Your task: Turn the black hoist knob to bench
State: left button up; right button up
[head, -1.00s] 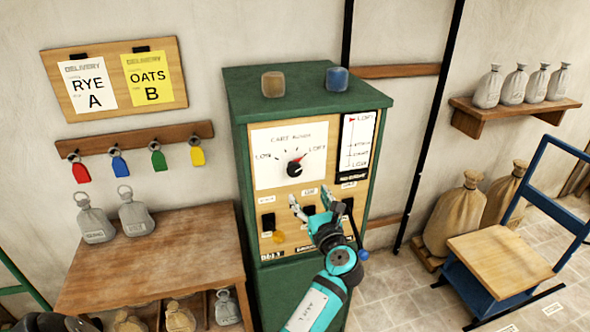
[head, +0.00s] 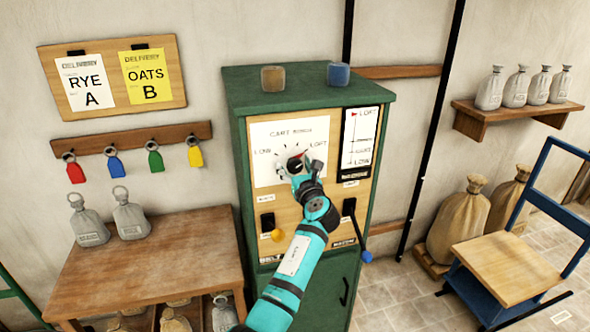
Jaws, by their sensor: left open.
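The black knob (head: 294,164) sits on a white dial plate (head: 262,172) on the front of the green cabinet. The plate carries small, partly blurred labels; one at the right seems to read LOFT. The knob's red pointer tip shows towards the upper right. My left gripper (head: 303,170) is open at the knob, its fingers around or just in front of it, hiding its lower right part. I cannot tell whether they touch it. My right gripper is not in view.
Below the dial are black switches (head: 268,221), a yellow knob (head: 277,236) and a blue-ended lever (head: 366,256). A narrow gauge (head: 359,140) is right of the dial. A wooden table (head: 180,250) with grey sacks stands left; a blue-framed chair (head: 505,265) stands right.

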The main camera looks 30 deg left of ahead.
pick_arm(q)
jog(key=shift+c, duration=0.2)
jog(key=c, duration=1.2)
jog(key=shift+o, duration=0.2)
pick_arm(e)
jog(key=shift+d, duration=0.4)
pick_arm(q)
jog(key=shift+n, duration=0.3)
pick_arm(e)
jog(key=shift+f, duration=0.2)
pick_arm(q)
jog(key=n+b, duration=0.2)
jog(key=n, duration=0.1)
jog(key=shift+f, duration=0.15)
jog(key=shift+d+n+b, duration=0.1)
jog(key=shift+n+b, duration=1)
jog(key=shift+n, duration=0.9)
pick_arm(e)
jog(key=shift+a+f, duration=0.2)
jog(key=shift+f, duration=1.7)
